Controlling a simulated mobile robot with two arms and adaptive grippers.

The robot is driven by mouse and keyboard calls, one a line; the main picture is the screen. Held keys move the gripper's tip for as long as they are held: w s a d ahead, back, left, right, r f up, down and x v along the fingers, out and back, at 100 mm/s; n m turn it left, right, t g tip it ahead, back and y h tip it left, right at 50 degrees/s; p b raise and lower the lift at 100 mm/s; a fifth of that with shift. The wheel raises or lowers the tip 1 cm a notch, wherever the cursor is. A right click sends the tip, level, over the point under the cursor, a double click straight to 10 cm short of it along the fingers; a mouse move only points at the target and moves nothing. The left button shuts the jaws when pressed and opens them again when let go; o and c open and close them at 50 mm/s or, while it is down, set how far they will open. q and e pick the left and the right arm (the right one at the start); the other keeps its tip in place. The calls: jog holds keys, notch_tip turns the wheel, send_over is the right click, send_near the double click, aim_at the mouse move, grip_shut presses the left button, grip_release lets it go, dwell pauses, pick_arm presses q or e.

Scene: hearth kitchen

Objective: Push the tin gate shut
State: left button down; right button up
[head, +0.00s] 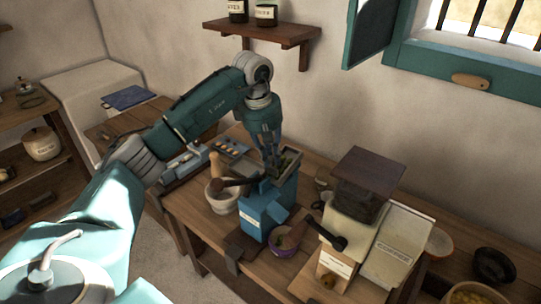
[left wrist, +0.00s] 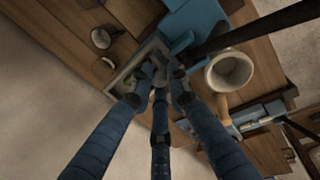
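A blue tin (head: 283,196) with a pale label stands on the wooden bench. A shallow open-topped tray (head: 292,158) with greenish contents sits at its top; it also shows in the left wrist view (left wrist: 122,84). My left gripper (head: 272,168) points down at the tray. In the left wrist view its fingertips (left wrist: 159,72) are drawn close together over the tray, with nothing clearly held. Contact is unclear. My right gripper is not in view.
A mortar (head: 222,197) with a dark pestle stands left of the tin. A wall shelf (head: 262,32) with jars is behind my arm.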

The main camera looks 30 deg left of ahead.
aim_at(269, 158)
pick_arm(q)
jog(key=shift+f, duration=0.25)
notch_tip(269, 158, down, 3)
jog(key=shift+r+b, duration=0.2)
jog(key=shift+b, duration=0.8)
jog(key=shift+s+r, duration=0.1)
jog(key=c, duration=1.7)
grip_release()
jog(key=shift+o, duration=0.2)
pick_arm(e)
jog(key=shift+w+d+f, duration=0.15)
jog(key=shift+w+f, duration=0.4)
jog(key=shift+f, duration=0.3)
pick_arm(q)
jog(key=shift+r, duration=0.1)
notch_tip(269, 158, up, 12)
jog(key=s, duration=0.2)
jog(key=shift+a+f, duration=0.25)
